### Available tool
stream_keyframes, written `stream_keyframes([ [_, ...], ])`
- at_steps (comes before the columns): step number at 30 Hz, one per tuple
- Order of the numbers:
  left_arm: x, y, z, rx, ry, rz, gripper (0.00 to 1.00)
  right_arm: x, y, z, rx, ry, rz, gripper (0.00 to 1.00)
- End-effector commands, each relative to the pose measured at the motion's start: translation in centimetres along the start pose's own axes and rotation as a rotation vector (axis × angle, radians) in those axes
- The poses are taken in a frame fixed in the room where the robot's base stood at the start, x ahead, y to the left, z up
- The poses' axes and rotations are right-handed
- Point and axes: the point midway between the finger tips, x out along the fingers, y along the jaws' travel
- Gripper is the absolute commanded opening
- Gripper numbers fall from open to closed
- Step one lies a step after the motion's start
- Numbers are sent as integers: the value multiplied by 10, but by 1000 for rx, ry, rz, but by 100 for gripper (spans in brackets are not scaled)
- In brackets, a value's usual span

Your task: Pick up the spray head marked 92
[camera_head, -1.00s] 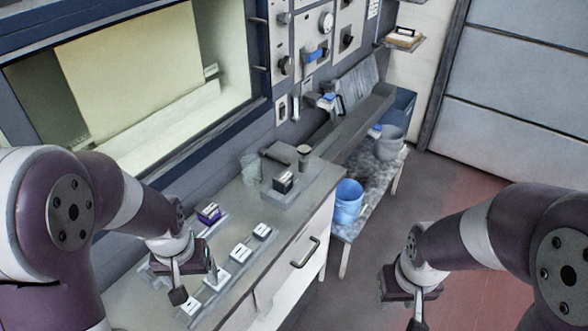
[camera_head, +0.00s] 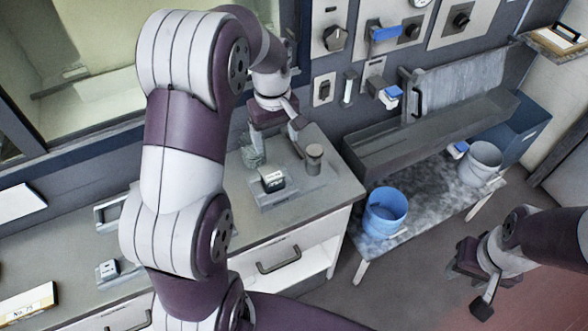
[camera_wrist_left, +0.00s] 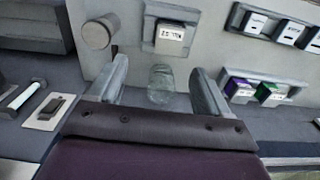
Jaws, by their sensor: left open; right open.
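Several small blocks with white label tops, which look like the spray heads, show in the left wrist view: one (camera_wrist_left: 170,38) sits alone on a grey stand, others (camera_wrist_left: 255,24) stand in a rack. The lone one (camera_head: 272,178) also shows in the head view, dark with a white top. I cannot read 92 on any label. My left gripper (camera_head: 276,128) is open and empty, above the back of the counter near the wall. In its wrist view the fingers (camera_wrist_left: 158,88) are on either side of a clear glass. My right gripper (camera_head: 473,287) is open and empty over the floor.
A purple block (camera_wrist_left: 238,86) and a green one (camera_wrist_left: 270,92) sit in another rack. A blue bucket (camera_head: 385,211) and a trough (camera_head: 430,135) are right of the counter.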

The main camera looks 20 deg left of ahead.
Motion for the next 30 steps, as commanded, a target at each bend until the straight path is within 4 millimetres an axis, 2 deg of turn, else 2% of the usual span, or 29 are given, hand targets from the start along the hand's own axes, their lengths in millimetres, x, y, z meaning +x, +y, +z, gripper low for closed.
stream_keyframes([
  [4, 12, -2, 3, -36, -13, -10, 79, -3, 0, 0, 0, -1, 0, 43],
  [10, 57, -3, 3, -36, -13, -10, 79, -11, 0, -1, 0, 0, 0, 43],
  [17, 86, -7, 3, -37, -13, -10, 79, -22, 0, -2, 0, -1, 0, 43],
  [22, 118, -11, 2, -35, -12, -9, 79, -31, 0, -4, 0, 0, 0, 43],
  [25, 127, -11, 2, -35, -9, -7, 79, -31, 0, -4, 0, 0, 0, 43],
  [30, 128, -11, 2, -35, -8, -6, 79, -30, 0, -4, 0, -1, 0, 43],
])
